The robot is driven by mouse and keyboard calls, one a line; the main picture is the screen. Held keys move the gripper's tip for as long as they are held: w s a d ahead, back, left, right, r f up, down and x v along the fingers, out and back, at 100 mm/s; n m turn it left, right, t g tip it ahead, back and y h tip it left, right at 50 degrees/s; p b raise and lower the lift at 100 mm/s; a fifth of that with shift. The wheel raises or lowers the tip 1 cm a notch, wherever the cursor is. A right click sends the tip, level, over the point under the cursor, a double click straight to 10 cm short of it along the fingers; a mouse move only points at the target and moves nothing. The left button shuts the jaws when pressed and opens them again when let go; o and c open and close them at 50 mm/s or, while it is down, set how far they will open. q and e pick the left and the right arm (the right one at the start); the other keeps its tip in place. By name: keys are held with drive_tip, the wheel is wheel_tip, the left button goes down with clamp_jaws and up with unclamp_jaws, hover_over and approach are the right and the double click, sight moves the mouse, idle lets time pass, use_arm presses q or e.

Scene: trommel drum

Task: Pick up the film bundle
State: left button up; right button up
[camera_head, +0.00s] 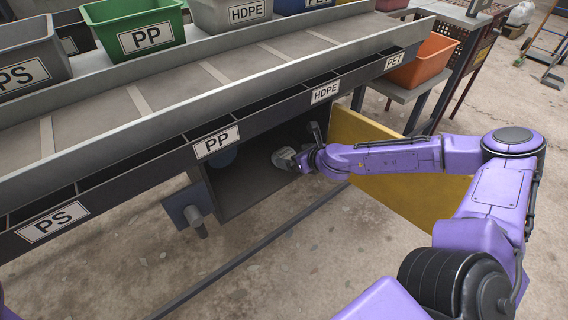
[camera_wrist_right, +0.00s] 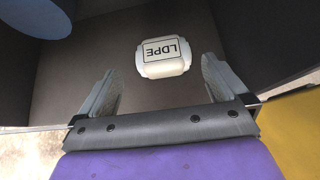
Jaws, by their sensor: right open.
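The film bundle (camera_wrist_right: 163,58) is a white, rounded block with a black-framed LDPE label. It lies inside a dark grey compartment, seen in the right wrist view. My right gripper (camera_wrist_right: 158,90) is open, its two grey fingers apart, with the bundle ahead of the gap between them and not gripped. My left gripper is not in view.
A yellow panel (camera_head: 400,175) stands at the compartment's right, close to my right forearm. A blue round object (camera_wrist_right: 35,18) sits inside at the left. The compartment wall (camera_wrist_right: 35,90) is near the left finger. A labelled chute rail (camera_head: 270,112) runs above the opening.

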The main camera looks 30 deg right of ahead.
sight(286, 154)
drive_tip(key=x, duration=0.3)
drive_tip(key=shift+s+f+b, duration=0.15)
drive_tip(key=shift+s+b, duration=0.05)
drive_tip(key=shift+b, duration=0.2)
drive_tip(key=b+x, duration=0.2)
drive_tip(key=x, duration=0.3)
drive_tip(key=shift+d+f, duration=0.1)
drive_tip(key=shift+d, duration=0.1)
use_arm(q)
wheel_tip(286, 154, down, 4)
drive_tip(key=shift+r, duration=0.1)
use_arm(e)
drive_tip(key=c, duration=0.7)
drive_tip(key=shift+r, duration=0.25)
